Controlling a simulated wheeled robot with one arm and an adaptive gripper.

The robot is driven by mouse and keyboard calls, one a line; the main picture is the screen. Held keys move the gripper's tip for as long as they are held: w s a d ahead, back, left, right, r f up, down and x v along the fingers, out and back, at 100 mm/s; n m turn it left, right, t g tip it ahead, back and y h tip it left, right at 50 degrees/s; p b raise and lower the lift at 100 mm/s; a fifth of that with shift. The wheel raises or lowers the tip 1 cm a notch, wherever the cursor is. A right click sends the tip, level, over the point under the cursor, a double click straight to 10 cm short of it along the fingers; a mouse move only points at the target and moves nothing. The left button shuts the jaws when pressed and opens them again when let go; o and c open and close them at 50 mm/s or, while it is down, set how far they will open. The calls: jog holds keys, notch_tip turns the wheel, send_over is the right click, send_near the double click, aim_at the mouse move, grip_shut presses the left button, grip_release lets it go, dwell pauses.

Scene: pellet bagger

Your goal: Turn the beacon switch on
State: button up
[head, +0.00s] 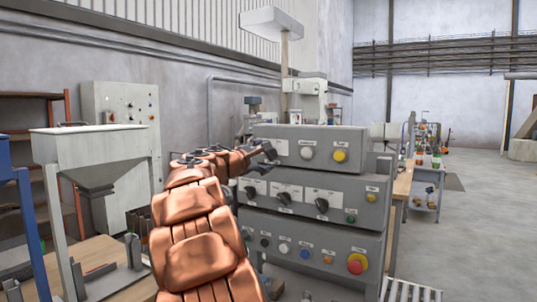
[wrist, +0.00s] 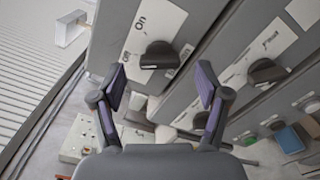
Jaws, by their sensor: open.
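A grey control panel (head: 318,133) stands in three stepped tiers to the right of my arm. My gripper (head: 264,159) is at the left end of the top tier and hides part of it. In the wrist view a black rotary knob (wrist: 160,55) sits on a white label plate reading "On". My gripper (wrist: 161,85) is open, with a finger on each side of this knob's line and the knob ahead of the fingertips, apparently untouched. The name on the plate is not readable, so I cannot confirm it is the beacon switch.
The top tier also has a white button (head: 307,153) and a yellow button (head: 340,155). The middle tier has several black knobs, one (head: 322,205) at its right. A hopper (head: 92,146) stands left; open floor lies right.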

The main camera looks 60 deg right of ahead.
aim_at(269, 154)
jog(key=shift+d, duration=1.7)
jog(key=c, duration=1.2)
